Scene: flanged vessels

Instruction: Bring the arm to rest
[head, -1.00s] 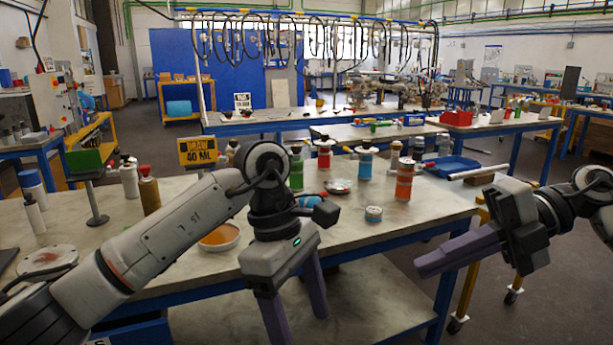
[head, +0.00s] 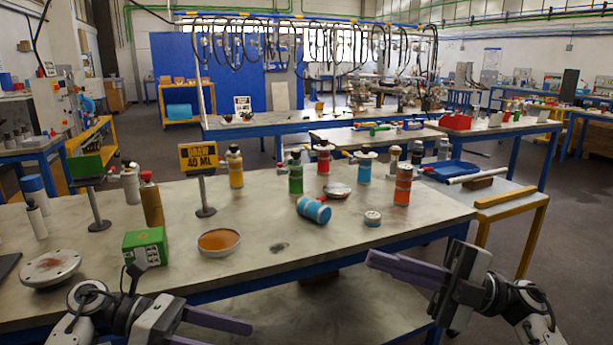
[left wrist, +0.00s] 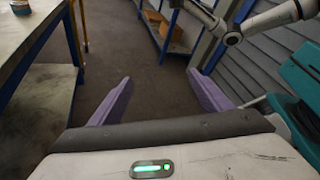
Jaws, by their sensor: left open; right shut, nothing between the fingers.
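My left gripper (head: 228,334) is low at the bottom left of the head view, in front of the table's front edge. Its purple fingers point right, and one is partly cut off by the frame. In the left wrist view its fingers (left wrist: 158,80) are spread apart, with only floor between them. My right gripper (head: 372,258) is at the lower right, in front of the table edge, its purple fingers together and pointing left. It holds nothing. Both grippers are clear of the things on the table.
The table (head: 330,255) carries a tipped blue can (head: 313,210), an orange-filled dish (head: 218,242), a green box (head: 145,247), a "40 ML" sign (head: 198,157) and several upright bottles. The left wrist view shows open floor (left wrist: 140,50).

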